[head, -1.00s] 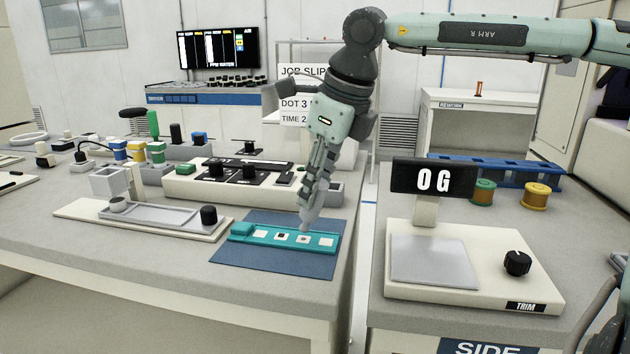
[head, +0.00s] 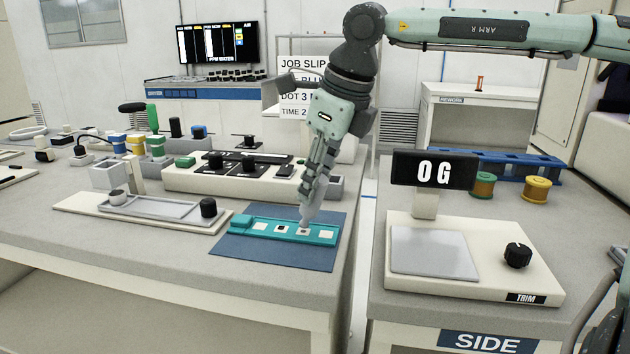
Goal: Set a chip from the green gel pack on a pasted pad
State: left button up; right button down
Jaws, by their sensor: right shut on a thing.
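A teal strip (head: 243,224) with several white pads lies on a blue mat (head: 265,255). One pad (head: 281,229) left of the middle bears a small dark chip. My right gripper (head: 314,197) points down over the strip, shut on a slim grey tapered piece (head: 308,214). Its lower end is at a pad (head: 303,232) right of the chip; touching or just above, I cannot tell. A small dark spot shows on that pad; its nature is unclear. I cannot make out the green gel pack for sure. My left gripper is not in view.
A white base with a grey tray (head: 150,212) stands left of the mat. Behind is a low box with black plates (head: 230,180). To the right, across a gap, is a scale (head: 435,255) reading "0 G", with two spools (head: 536,189) behind.

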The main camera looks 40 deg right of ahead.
jog(key=shift+s+f+b, duration=0.1)
jog(key=shift+f+b, duration=0.65)
jog(key=shift+b, duration=0.05)
dwell(1.7)
jog(key=shift+r, duration=0.1)
jog(key=shift+r+p, duration=2.25)
jog(key=shift+r, duration=1.3)
